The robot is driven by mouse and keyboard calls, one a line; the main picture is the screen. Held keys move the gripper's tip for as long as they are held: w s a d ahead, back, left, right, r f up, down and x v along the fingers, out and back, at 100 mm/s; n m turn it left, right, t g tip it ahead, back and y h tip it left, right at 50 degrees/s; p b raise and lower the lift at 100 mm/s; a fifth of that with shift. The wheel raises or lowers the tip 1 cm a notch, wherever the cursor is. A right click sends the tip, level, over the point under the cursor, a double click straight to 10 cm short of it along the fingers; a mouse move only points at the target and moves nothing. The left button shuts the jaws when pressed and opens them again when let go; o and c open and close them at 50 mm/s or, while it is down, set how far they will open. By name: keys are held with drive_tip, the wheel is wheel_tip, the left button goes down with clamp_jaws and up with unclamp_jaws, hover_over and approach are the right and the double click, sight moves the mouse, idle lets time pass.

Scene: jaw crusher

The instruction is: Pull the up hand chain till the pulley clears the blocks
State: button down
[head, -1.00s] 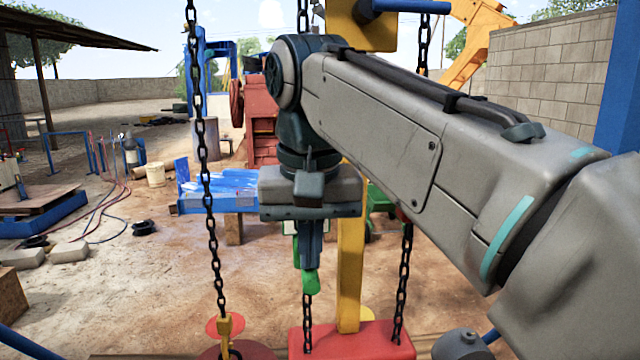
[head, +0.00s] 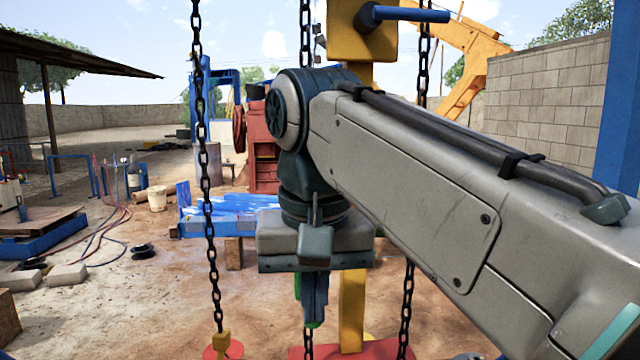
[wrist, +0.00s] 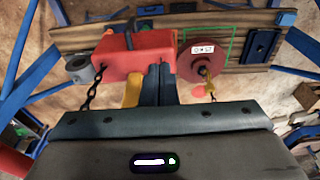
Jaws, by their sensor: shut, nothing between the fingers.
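In the head view my gripper (head: 315,310) points down, its narrow fingers shut with nothing between them. It is in line with the middle dark chain (head: 306,25), which it partly hides. I cannot tell whether it touches that chain. A green piece (head: 312,324) shows at the fingertips, partly hidden. A right chain (head: 408,290) hangs beside the yellow post (head: 352,310). In the wrist view my fingers (wrist: 160,75) reach over a red block (wrist: 135,55); a red round pulley-like disc (wrist: 205,58) is right of it.
Wooden beams (wrist: 257,25) lie under the red parts. A yellow head with a blue bar (head: 410,14) stands above my arm. A blue table (head: 235,222) is behind. Open dirt ground lies to the left, with hoses (head: 105,225) and loose blocks (head: 67,275).

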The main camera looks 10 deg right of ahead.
drive_tip(key=shift+s, duration=0.65)
drive_tip(key=shift+r, duration=0.15)
drive_tip(key=s+r+p, duration=0.4)
drive_tip(key=r, duration=0.1)
drive_tip(key=shift+f, duration=0.1)
